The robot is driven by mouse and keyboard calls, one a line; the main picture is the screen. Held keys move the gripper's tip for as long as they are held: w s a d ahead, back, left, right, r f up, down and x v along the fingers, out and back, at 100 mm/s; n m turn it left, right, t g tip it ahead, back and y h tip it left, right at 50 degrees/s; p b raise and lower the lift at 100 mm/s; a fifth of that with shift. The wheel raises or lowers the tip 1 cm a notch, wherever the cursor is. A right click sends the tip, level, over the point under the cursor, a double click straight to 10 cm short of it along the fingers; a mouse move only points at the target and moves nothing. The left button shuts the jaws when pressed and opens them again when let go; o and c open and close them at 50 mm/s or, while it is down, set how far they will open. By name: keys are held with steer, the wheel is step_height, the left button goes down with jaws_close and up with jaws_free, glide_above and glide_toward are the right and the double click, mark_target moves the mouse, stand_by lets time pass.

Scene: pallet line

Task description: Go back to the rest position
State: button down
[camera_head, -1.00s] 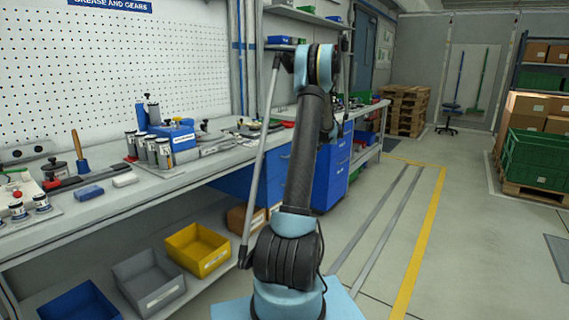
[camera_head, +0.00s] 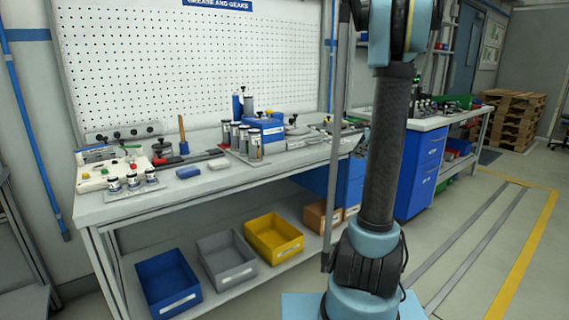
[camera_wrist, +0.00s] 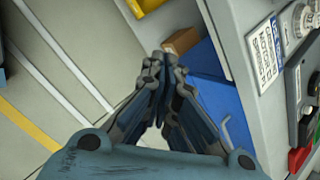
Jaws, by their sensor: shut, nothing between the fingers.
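My gripper (camera_wrist: 162,88) shows in the wrist view with its fingers together and nothing between them. It hangs over the floor and the edge of the workbench, apart from any object. In the head view my arm stands upright at the right of the middle, and my gripper is not visible there.
A long workbench (camera_head: 112,211) runs along the pegboard wall, with several canisters and tools on it. Blue (camera_head: 168,284), grey (camera_head: 228,258) and yellow (camera_head: 273,238) bins sit on its lower shelf. Pallets (camera_head: 513,118) are stacked at the back right. The floor with the yellow line (camera_head: 524,255) is clear.

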steer(key=s+a+f+n+g+h, duration=0.1)
steer(key=s+a+n, duration=0.4)
steer(key=s, duration=0.6)
steer(key=s+a+n+g+h, duration=0.1)
steer(key=s+a+n, duration=0.45)
steer(key=s, duration=0.55)
steer(key=s+f+n+h, duration=0.1)
steer(key=s+f+n, duration=0.3)
steer(key=s, duration=0.4)
steer(key=s+a+f+n+h, duration=0.1)
steer(key=s+f+n, duration=0.3)
steer(key=s, duration=0.5)
step_height(320, 180, down, 2)
steer(key=shift+s+a+f+n, duration=0.25)
steer(key=shift+s+n, duration=0.05)
steer(key=shift+n, duration=0.05)
steer(key=shift+w+f, duration=0.2)
steer(key=shift+w, duration=0.25)
